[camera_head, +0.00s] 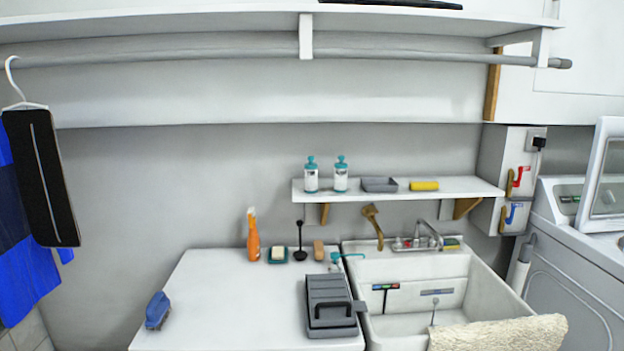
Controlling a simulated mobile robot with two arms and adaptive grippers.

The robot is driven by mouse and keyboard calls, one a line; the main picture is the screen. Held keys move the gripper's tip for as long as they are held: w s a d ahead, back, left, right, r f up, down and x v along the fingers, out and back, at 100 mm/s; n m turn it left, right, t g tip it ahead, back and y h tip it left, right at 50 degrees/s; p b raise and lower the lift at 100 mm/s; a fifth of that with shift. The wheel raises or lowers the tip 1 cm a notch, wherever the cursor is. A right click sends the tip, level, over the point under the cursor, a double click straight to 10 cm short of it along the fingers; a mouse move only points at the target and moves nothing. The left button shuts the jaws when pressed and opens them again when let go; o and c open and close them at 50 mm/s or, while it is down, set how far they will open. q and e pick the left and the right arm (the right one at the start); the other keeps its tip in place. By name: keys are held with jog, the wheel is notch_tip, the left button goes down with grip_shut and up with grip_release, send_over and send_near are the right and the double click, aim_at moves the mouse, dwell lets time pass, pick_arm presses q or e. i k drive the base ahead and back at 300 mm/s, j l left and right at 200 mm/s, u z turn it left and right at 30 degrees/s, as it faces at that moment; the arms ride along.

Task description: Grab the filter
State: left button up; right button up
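A dark grey, flat boxy piece with a raised handle (329,290) lies on the white counter, near its right edge beside the sink. It looks like the filter, but I cannot tell for sure. A small tab on its right side reaches toward the sink rim. Nothing covers it. Neither of my grippers is in view.
A shelf (450,187) overhangs behind.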

aim_at(310, 169)
jog(key=i+j, duration=0.35)
jog(key=j, duration=0.2)
jog(key=i+j+u, duration=0.1)
jog(key=i+j, duration=0.3)
jog(key=j, duration=0.2)
jog(key=i+j, duration=0.4)
jog(key=j+u, duration=0.05)
jog(key=j, duration=0.1)
